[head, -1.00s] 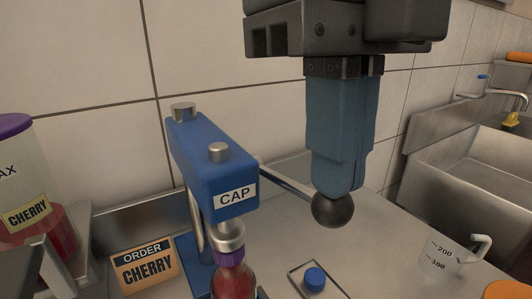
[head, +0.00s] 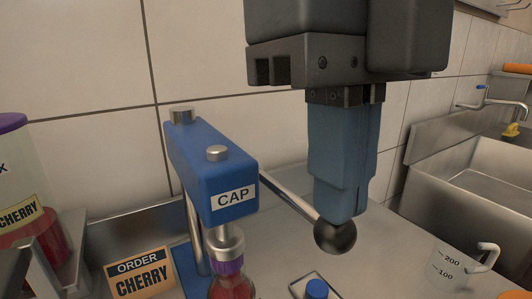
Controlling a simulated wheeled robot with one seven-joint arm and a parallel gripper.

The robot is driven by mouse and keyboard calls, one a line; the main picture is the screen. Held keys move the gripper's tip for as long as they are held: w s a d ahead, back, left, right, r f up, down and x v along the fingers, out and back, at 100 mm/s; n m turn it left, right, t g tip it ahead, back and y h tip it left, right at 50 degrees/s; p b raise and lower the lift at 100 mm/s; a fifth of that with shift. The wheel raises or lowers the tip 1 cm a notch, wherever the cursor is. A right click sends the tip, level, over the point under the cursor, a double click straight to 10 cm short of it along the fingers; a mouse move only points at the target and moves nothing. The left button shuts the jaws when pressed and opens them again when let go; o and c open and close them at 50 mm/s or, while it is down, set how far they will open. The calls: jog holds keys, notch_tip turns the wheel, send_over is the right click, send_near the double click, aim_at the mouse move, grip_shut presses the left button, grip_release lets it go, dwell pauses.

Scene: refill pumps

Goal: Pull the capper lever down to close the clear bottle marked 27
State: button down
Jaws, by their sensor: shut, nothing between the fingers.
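The blue capper (head: 213,170) marked CAP stands left of centre on the steel counter. Its metal lever (head: 292,193) slopes down to the right and ends in a black ball knob (head: 335,236). My gripper (head: 340,210) is shut and empty, pointing down, with its fingertips at the top of the knob and seemingly touching it. A bottle with red contents and a purple collar (head: 231,283) stands under the capper's metal head (head: 226,243). Its lower part is cut off by the frame edge, and no number 27 shows.
An order card reading CHERRY (head: 141,274) stands left of the capper. A cherry dispenser (head: 22,210) is at the far left. A blue cap (head: 317,289) sits at the bottom. A measuring cup (head: 457,266) and a sink (head: 465,170) are at the right.

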jog(key=shift+f+b, duration=0.7)
jog(key=shift+f, duration=0.3)
jog(key=shift+w+f+b, duration=0.15)
jog(key=shift+f+b, duration=0.65)
jog(key=shift+b, duration=0.1)
jog(key=shift+r, duration=0.15)
notch_tip(320, 180, up, 14)
jog(key=s+d+p, duration=0.1)
jog(key=s+p, duration=0.1)
jog(key=p, duration=0.6)
jog(key=shift+s+d, duration=0.25)
